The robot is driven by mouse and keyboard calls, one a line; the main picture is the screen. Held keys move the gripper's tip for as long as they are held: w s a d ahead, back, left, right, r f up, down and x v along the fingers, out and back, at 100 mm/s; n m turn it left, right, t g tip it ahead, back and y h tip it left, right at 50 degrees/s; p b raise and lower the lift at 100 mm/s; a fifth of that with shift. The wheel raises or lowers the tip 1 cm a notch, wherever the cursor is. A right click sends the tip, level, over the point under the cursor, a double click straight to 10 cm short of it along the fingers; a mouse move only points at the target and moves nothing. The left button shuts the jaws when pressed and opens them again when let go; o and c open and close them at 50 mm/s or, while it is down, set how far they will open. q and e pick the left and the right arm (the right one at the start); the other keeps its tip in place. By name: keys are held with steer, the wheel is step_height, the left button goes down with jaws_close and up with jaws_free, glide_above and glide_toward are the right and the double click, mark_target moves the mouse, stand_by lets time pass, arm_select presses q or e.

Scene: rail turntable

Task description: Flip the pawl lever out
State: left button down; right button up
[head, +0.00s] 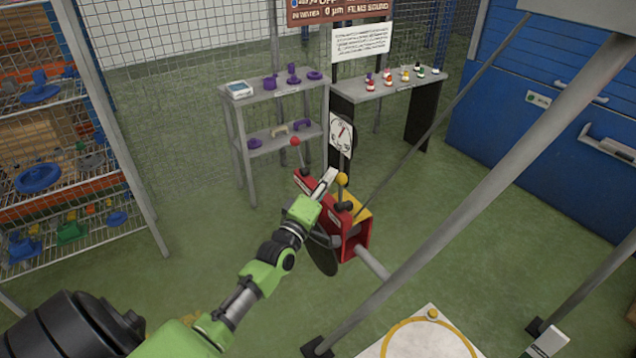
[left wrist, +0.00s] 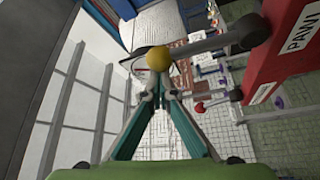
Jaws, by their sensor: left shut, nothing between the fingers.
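A red box (head: 356,242) carries two levers. One has a yellow ball knob (head: 342,179) and the other a red ball knob (head: 295,142). In the left wrist view, the label on the red box (left wrist: 295,60) reads like PAWL, near the base of the yellow-knobbed lever (left wrist: 205,42). My left gripper (head: 327,178) is shut and empty, its fingertips right beside the yellow knob. In the left wrist view the fingertips (left wrist: 161,92) appear just below that knob (left wrist: 159,58); I cannot tell whether they touch. The red knob (left wrist: 199,107) is farther off. My right gripper is out of view.
Slanted grey poles (head: 480,205) cross to the right. A grey shelf table (head: 270,95) with purple parts and wire mesh are behind. A white plate with a yellow ring (head: 418,322) lies at the front. Green floor is open on the left.

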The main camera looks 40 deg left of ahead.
mark_target(340, 180)
arm_select(q)
steer(key=d+m+b, duration=0.1)
steer(key=s+d+m+t+b, duration=0.1)
steer(key=d+m+h+b, duration=0.1)
steer(key=m, duration=0.1)
steer(key=shift+s+f+t+b, duration=0.15)
steer(key=shift+f+t+b, duration=0.2)
steer(key=shift+t, duration=0.05)
steer(key=shift+s+d+f+m+t+h+b, duration=0.1)
steer(key=shift+s+d+m+t+h+b, duration=0.15)
steer(key=shift+d+m+h+b, duration=0.4)
steer(key=shift+s+d+m+t+h+b, duration=0.35)
steer(key=shift+m+b, duration=0.35)
steer(key=shift+m, duration=0.45)
steer(key=shift+w, duration=0.15)
steer(key=shift+d, duration=0.1)
